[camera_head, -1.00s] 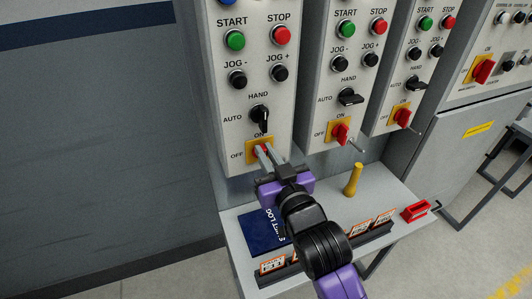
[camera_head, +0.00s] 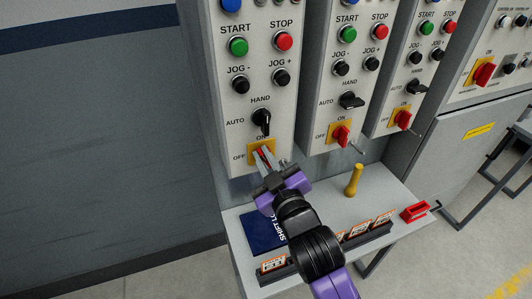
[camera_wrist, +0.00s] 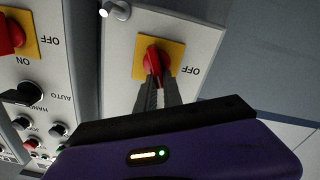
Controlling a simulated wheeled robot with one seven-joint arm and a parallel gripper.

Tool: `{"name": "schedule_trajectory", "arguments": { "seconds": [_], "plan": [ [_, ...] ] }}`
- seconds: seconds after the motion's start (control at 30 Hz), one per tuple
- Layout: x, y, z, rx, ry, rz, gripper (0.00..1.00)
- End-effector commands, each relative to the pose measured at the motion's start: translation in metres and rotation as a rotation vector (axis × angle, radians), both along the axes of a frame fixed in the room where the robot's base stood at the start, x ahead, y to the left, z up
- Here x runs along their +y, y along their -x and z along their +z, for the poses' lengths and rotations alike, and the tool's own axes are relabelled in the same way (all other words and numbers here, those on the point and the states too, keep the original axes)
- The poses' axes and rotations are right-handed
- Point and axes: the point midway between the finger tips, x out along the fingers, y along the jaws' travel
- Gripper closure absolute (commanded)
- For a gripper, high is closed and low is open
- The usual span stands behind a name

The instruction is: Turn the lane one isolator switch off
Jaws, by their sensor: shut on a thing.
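The leftmost grey panel (camera_head: 247,100) carries an isolator switch with a yellow plate (camera_head: 252,158) and a red handle (camera_head: 261,151), below the black HAND/AUTO knob. No lane number is readable. My gripper (camera_head: 262,157) is shut on this red handle from the front and partly hides it. In the wrist view the red handle (camera_wrist: 153,54) sits between my fingertips, on its yellow plate (camera_wrist: 176,52), with OFF printed beside it. The handle looks tilted a little, but its exact angle is partly hidden.
Two similar panels with red isolator handles (camera_head: 340,135) (camera_head: 403,119) stand to the right. Below is a shelf with a blue shift log (camera_head: 262,230), a yellow upright peg (camera_head: 353,180), several orange-and-white tags (camera_head: 384,219) and a red item (camera_head: 415,212). A metal rod sticks out near the second switch.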

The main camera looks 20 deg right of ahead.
Motion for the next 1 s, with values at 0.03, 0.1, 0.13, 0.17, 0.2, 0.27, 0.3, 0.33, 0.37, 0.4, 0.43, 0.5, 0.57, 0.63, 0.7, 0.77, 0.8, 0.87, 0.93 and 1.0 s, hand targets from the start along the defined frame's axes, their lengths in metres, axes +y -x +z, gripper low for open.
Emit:
{"name": "schedule_trajectory", "arguments": {
  "seconds": [0.03, 0.1, 0.13, 0.17, 0.2, 0.27, 0.3, 0.33, 0.37, 0.4, 0.43, 0.5, 0.57, 0.63, 0.7, 0.77, 0.8, 0.87, 0.93, 1.0],
  "plan": [
    [0.002, 0.000, 0.002, 0.003, 0.043, 0.002, 1.00],
    [0.003, 0.000, 0.001, 0.006, 0.109, 0.002, 1.00],
    [0.004, 0.000, 0.001, 0.008, 0.139, 0.002, 1.00],
    [0.004, 0.000, 0.001, 0.008, 0.168, 0.002, 1.00],
    [0.005, 0.000, 0.000, 0.011, 0.205, 0.003, 1.00],
    [0.006, 0.000, -0.001, 0.015, 0.262, 0.001, 1.00],
    [0.006, 0.000, -0.001, 0.016, 0.301, 0.002, 1.00],
    [0.007, 0.000, -0.002, 0.017, 0.329, 0.002, 1.00],
    [0.007, 0.000, -0.002, 0.019, 0.357, 0.003, 1.00],
    [0.008, 0.000, -0.003, 0.021, 0.395, 0.003, 1.00],
    [0.008, 0.000, -0.004, 0.023, 0.423, 0.002, 1.00],
    [0.009, 0.000, -0.004, 0.024, 0.489, 0.002, 1.00],
    [0.010, 0.000, -0.005, 0.028, 0.546, 0.003, 1.00],
    [0.011, 0.000, -0.006, 0.031, 0.614, 0.003, 1.00],
    [0.011, 0.000, -0.008, 0.034, 0.679, 0.002, 1.00],
    [0.012, 0.000, -0.009, 0.037, 0.732, 0.003, 1.00],
    [0.012, -0.001, -0.010, 0.038, 0.769, 0.003, 1.00],
    [0.013, -0.001, -0.011, 0.039, 0.819, 0.004, 1.00],
    [0.013, -0.001, -0.013, 0.043, 0.875, 0.003, 1.00],
    [0.013, -0.001, -0.013, 0.045, 0.926, 0.002, 1.00]
  ]
}}
